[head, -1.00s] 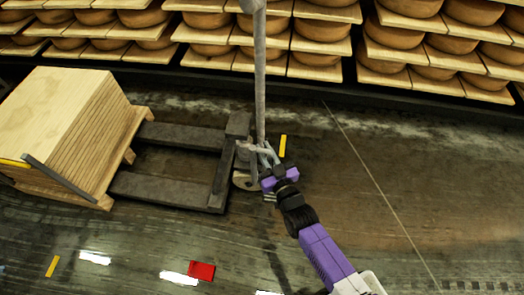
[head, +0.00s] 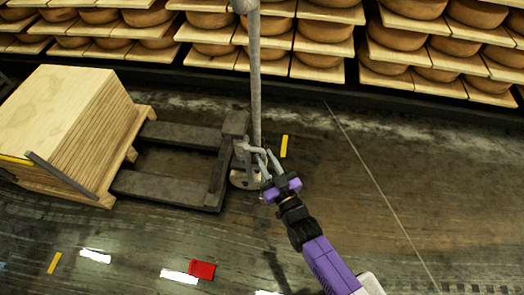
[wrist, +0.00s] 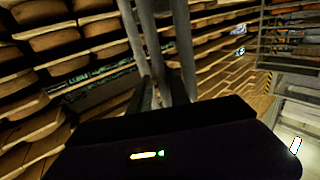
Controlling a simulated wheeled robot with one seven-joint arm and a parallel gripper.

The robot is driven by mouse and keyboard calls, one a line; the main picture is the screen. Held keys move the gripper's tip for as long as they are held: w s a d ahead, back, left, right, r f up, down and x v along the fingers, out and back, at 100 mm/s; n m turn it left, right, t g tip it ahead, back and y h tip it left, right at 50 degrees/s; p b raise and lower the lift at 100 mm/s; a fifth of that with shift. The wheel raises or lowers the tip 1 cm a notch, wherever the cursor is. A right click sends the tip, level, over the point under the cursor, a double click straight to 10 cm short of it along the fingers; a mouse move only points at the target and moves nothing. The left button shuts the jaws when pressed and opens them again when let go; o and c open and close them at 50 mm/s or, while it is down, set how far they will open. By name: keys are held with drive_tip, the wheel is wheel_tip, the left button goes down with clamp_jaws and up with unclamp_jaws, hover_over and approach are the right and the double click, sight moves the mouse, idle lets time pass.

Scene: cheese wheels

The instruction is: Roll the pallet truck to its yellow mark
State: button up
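The pallet truck shows in the head view. Its dark forks (head: 165,188) point left toward a loaded pallet, and its tall grey handle post (head: 256,90) stands upright at the right end. My gripper (head: 267,157) is just right of the post's lower part, close to a small grey bracket there. Its two fingers look spread apart, with nothing clearly clamped; contact is unclear. The wrist view shows grey bars (wrist: 160,60) rising above the dark palm; which are fingers and which is post is hard to tell. A yellow mark (head: 284,146) lies on the floor right of the post; another yellow mark (head: 54,263) lies lower left.
A wooden pallet stack (head: 60,110) stands at the left by the fork tips. Shelves of cheese wheels (head: 325,55) line the back. A red flat object (head: 202,270) lies on the floor in front. The floor to the right, crossed by a thin line, is clear.

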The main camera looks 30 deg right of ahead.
drive_tip(key=shift+s+a, duration=0.1)
drive_tip(key=shift+s, duration=2.2)
